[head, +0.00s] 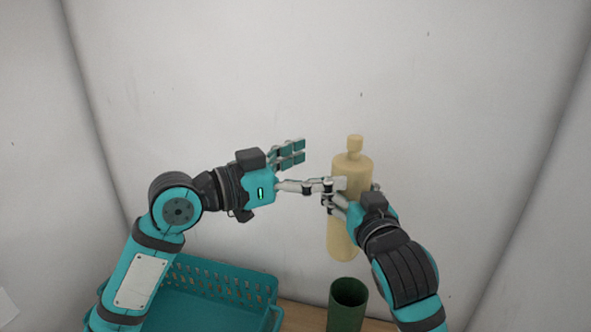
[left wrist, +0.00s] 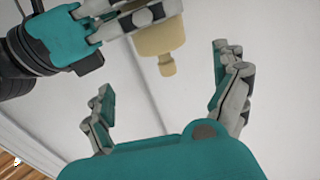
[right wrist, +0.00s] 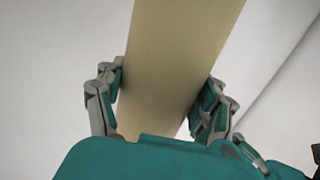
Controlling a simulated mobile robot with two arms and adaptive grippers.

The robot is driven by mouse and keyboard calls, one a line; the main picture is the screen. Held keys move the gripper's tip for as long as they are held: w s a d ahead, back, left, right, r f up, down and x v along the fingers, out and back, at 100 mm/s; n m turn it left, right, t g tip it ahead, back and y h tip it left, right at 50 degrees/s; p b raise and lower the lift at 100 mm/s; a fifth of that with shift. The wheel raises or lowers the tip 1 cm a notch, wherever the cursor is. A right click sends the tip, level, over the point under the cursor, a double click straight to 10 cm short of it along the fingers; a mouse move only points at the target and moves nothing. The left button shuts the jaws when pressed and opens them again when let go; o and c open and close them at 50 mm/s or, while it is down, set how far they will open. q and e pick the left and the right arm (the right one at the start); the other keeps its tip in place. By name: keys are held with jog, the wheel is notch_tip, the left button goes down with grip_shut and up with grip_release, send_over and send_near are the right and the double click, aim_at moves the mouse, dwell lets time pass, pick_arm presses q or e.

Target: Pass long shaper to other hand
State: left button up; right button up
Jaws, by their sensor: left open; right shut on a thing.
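The long shaper is a pale yellow cylinder (head: 345,238) with a small knob on its top end. It stands upright in the air in the head view. My right gripper (head: 335,200) is shut around its middle; the right wrist view shows the shaper (right wrist: 178,65) between both fingers. My left gripper (head: 312,168) is open and empty, just left of the shaper, with its lower finger near the shaper and the right fingers. In the left wrist view the shaper's knobbed end (left wrist: 162,45) shows ahead of the open left fingers (left wrist: 165,85).
A teal perforated basket (head: 225,282) stands below at the left. A dark green cup (head: 346,305) stands on a wooden surface (head: 302,316) under the shaper. Pale walls surround the scene. The space above both grippers is free.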

aim_at(351, 157)
pick_arm(q)
jog(key=x, duration=0.8)
jog(key=shift+w+d, duration=0.1)
jog(key=shift+d, duration=0.1)
jog(key=c, duration=1.3)
jog(key=shift+c, duration=0.7)
pick_arm(e)
jog(key=o, duration=1.4)
jog(key=shift+c, duration=0.2)
